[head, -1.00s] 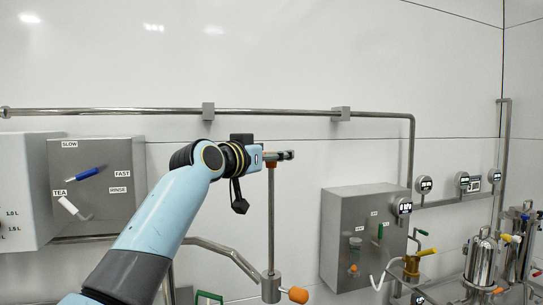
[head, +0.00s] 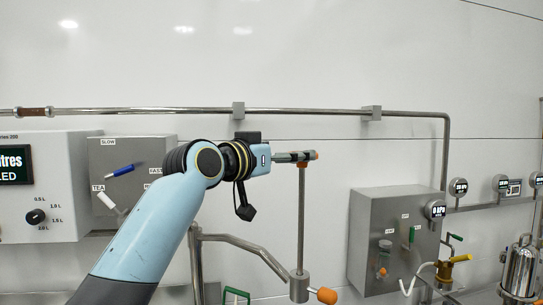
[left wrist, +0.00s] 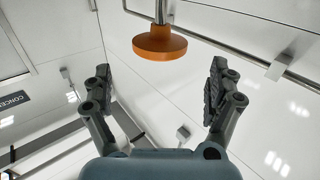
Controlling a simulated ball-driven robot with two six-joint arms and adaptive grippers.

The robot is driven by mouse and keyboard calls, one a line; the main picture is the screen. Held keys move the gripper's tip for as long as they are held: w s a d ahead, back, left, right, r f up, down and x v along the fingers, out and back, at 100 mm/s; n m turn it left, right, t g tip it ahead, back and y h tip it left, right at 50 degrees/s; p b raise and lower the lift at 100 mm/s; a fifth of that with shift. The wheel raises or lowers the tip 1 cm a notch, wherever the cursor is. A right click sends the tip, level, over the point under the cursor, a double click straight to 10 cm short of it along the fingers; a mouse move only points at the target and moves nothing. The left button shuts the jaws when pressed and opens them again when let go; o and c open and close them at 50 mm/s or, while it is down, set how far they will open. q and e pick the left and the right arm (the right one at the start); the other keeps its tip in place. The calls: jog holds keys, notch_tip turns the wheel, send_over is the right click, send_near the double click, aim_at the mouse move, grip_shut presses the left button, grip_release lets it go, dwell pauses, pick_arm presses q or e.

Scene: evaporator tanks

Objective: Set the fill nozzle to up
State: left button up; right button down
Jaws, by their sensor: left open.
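No label marks the fill nozzle, so I cannot tell for sure which part it is. An upright steel rod (head: 300,220) stands in front of the wall in the head view. It has a steel block (head: 299,289) with an orange knob (head: 325,295) at its foot. My left gripper (head: 298,157) is level at the rod's top end and overlaps it in the picture; contact cannot be told. In the left wrist view an orange round knob on a steel stem (left wrist: 160,43) shows beyond my open, empty fingers (left wrist: 158,82). My right gripper is out of view.
A grey panel (head: 137,150) with blue and white levers is left of my arm, beside a white unit with a dial (head: 36,217). A grey box (head: 375,235) with gauges and valves is on the right. A steel pipe (head: 300,111) runs along the wall.

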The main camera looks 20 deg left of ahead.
pick_arm(q)
jog(key=v, duration=0.5)
jog(key=shift+s, duration=0.1)
